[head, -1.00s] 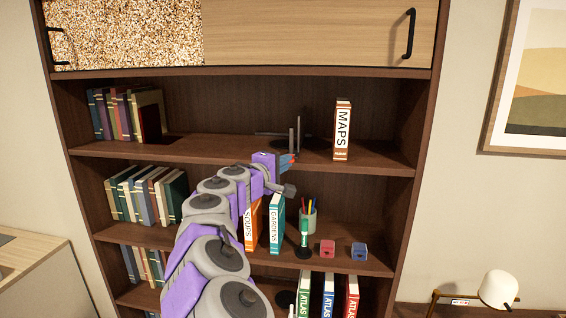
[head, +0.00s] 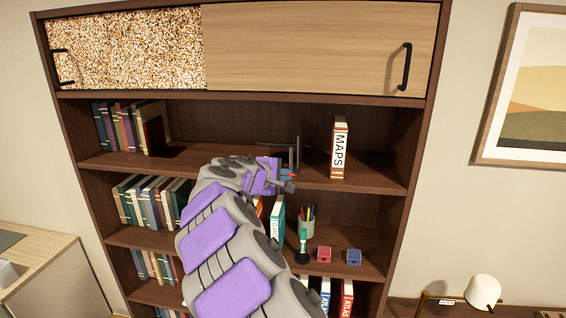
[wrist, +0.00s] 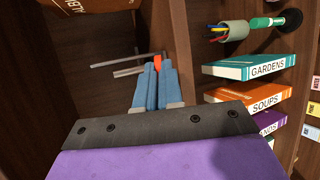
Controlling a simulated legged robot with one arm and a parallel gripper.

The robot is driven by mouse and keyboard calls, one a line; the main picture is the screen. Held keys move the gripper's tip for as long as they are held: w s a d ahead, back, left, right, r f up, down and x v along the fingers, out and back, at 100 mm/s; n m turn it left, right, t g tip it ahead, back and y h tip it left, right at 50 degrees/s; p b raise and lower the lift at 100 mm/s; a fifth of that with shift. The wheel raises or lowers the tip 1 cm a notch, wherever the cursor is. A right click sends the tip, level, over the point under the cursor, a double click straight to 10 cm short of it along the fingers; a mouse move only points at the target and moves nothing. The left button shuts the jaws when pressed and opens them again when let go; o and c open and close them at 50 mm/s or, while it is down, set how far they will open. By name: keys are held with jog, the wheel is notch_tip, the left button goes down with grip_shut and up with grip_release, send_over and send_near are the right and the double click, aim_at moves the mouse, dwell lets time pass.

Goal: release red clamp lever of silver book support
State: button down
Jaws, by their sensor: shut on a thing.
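The silver book support (head: 298,152) stands on the upper open shelf, left of the white and orange MAPS book (head: 339,148). In the wrist view its thin grey bars (wrist: 118,72) reach left from the fingertips. The red clamp lever (wrist: 157,62) shows as a small red piece at the tips of my blue fingers. My gripper (wrist: 154,76) is shut on the lever, and the fingers hide most of it. In the head view my gripper (head: 288,175) is at the front edge of that shelf, just below the support.
Dark books (head: 128,128) stand at the left of the upper shelf. Below are a teal GARDENS book (head: 277,222), a pen cup (head: 307,222), a green-handled item (head: 303,246) and small red (head: 324,255) and blue (head: 354,257) blocks. The upper shelf right of MAPS is clear.

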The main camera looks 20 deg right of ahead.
jog(key=shift+w+d+r+n+g+y+p, duration=0.15)
jog(key=shift+w+r+n+g+y+p, duration=0.15)
jog(key=shift+g+y+p, duration=0.35)
jog(key=shift+w+d+r+n+g+y+p, duration=0.2)
jog(key=shift+r+g+y+p, duration=0.2)
jog(key=shift+g+y+p, duration=0.2)
jog(key=shift+w+d+r+n+g+y+p, duration=0.15)
jog(key=shift+w+r+n+g+y+p, duration=0.15)
jog(key=shift+g+y+p, duration=0.35)
jog(key=shift+r, duration=0.15)
jog(key=c, duration=1.3)
grip_release()
jog(key=shift+w+d, duration=0.1)
jog(key=shift+r, duration=0.1)
